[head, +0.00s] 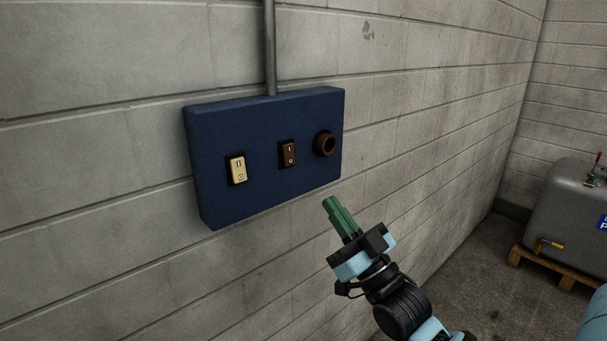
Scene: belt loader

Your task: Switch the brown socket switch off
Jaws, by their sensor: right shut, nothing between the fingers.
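A dark blue box (262,188) is fixed to the block wall. On its front, the brown switch (288,153) sits in the middle, a rocker with a line mark at the top and a ring mark at the bottom. The brown round socket (326,143) is to its right. My right gripper (333,205), with green fingers, is below and to the right of the box, apart from it. Its fingers are shut and empty, pointing up and to the left. My left gripper is not in view.
A cream switch (237,169) is on the box, left of the brown one. A grey conduit (270,50) runs up the wall from the box. A grey tank (570,215) stands on a wooden pallet (555,266) at the right. The air before the box is clear.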

